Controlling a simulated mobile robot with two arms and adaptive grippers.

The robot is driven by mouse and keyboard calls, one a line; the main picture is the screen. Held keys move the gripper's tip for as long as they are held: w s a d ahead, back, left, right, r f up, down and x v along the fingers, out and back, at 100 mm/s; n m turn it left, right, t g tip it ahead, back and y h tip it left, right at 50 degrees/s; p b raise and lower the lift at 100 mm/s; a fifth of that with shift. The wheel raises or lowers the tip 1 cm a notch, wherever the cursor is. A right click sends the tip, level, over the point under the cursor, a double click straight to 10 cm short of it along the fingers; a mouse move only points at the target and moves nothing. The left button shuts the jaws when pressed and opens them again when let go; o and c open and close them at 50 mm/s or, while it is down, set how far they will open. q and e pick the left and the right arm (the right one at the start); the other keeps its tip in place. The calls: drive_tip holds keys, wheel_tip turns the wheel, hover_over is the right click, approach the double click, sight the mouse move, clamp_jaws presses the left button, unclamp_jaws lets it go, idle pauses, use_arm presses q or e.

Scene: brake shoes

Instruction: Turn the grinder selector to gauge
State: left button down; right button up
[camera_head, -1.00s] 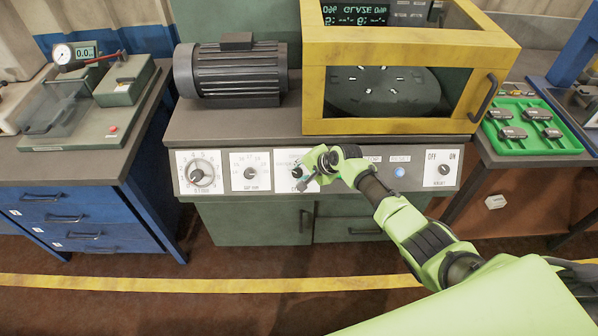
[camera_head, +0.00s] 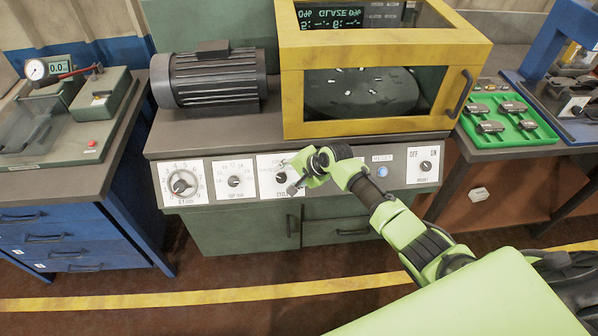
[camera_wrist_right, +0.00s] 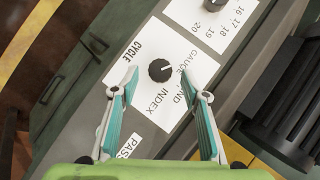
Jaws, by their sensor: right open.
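The grinder selector is a small black knob (camera_head: 281,177) on a white CYCLE plate on the grinder's front panel. In the right wrist view the knob (camera_wrist_right: 160,70) lies ahead between the two fingertips, with GAUGE, GRIND and INDEX printed beside it. Its pale mark points toward the GAUGE and GRIND side; exactly which word is hard to tell. My right gripper (camera_head: 303,182) is open and empty, just right of the knob in the head view, covering part of the plate. The fingers (camera_wrist_right: 164,90) show apart in the wrist view, not closed on the knob. My left gripper is out of view.
Two other dials, a large one (camera_head: 183,184) and a smaller one (camera_head: 234,181), sit left on the panel. A blue button (camera_head: 382,171) and an OFF/ON knob (camera_head: 426,166) are to the right. Above are a motor (camera_head: 212,78) and a yellow-framed enclosure (camera_head: 378,130).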

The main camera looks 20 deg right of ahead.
drive_tip(key=v, duration=0.9)
drive_tip(key=shift+f, duration=0.2)
drive_tip(key=s+d+f+n+g+h, duration=0.1)
drive_tip(key=s+f+n, duration=0.1)
drive_tip(key=s+f, duration=0.6)
drive_tip(key=s+d+f+n+g+h, duration=0.15)
drive_tip(key=s+f, duration=0.25)
drive_tip(key=f, duration=0.8)
drive_tip(key=s+d+f+n, duration=0.1)
drive_tip(key=s+f+n, duration=0.1)
drive_tip(key=s+f, duration=0.55)
drive_tip(key=s+a+f+n+g, duration=0.1)
drive_tip(key=s+f+n, duration=0.2)
drive_tip(key=s, duration=0.8)
drive_tip(key=s+a+f+n+g, duration=0.1)
drive_tip(key=s+f+n, duration=0.2)
drive_tip(key=s+f, duration=0.5)
drive_tip(key=s+a+f+n+g+h, duration=0.1)
drive_tip(key=s+f+n, duration=0.2)
drive_tip(key=s, duration=1.2)
wheel_tip(320, 180, down, 3)
drive_tip(key=shift+a+r, duration=0.15)
drive_tip(key=shift+a, duration=0.2)
